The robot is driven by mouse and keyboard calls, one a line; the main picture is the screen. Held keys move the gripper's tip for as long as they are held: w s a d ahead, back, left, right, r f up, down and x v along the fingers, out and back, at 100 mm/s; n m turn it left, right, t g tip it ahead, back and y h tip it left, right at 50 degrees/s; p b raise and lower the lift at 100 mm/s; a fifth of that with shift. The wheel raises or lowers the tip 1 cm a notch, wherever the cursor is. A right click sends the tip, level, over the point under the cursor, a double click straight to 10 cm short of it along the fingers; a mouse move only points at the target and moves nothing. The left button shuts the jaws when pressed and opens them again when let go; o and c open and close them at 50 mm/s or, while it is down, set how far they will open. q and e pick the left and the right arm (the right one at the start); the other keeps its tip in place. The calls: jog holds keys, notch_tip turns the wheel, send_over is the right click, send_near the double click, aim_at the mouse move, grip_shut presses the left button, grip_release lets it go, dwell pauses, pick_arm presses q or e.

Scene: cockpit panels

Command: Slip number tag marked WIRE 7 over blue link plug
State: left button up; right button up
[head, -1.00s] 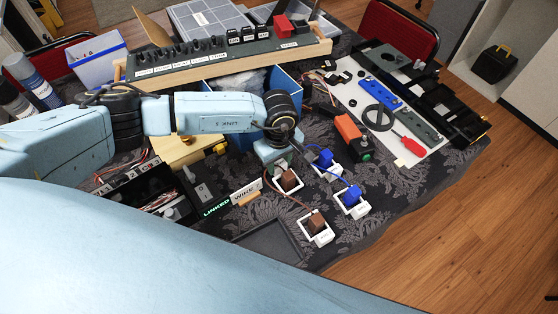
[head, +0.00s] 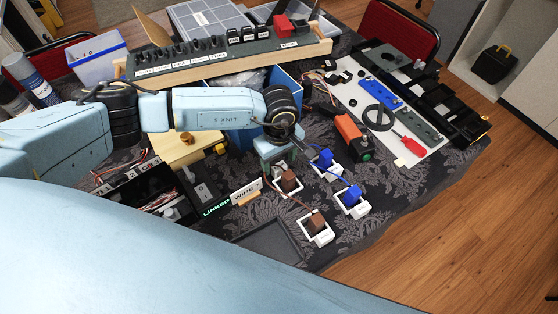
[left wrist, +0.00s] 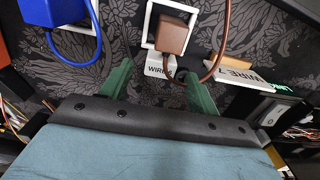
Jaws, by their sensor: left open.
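My left gripper (head: 279,165) points down over the table, open. In the left wrist view its green fingers (left wrist: 158,86) stand apart on either side of a white tag (left wrist: 160,66) lettered WIRE; its number is not clear. The tag's white square frame surrounds a brown plug (left wrist: 173,34), which also shows in the head view (head: 290,181). A blue plug (left wrist: 66,46) is at upper left in the wrist view. In the head view, two blue plugs (head: 325,158) (head: 352,196) and another brown plug (head: 316,222) have white frames at their bases. My right gripper is not in view.
A white card (head: 245,192) reading WIRE 7 stands left of the plugs. A black wire box (head: 150,188), a dark tray (head: 270,243) and an orange-and-black block (head: 352,136) are nearby. Brown and blue cables run near the fingers.

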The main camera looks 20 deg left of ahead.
pick_arm(q)
notch_tip(320, 180, up, 12)
dwell(0.3)
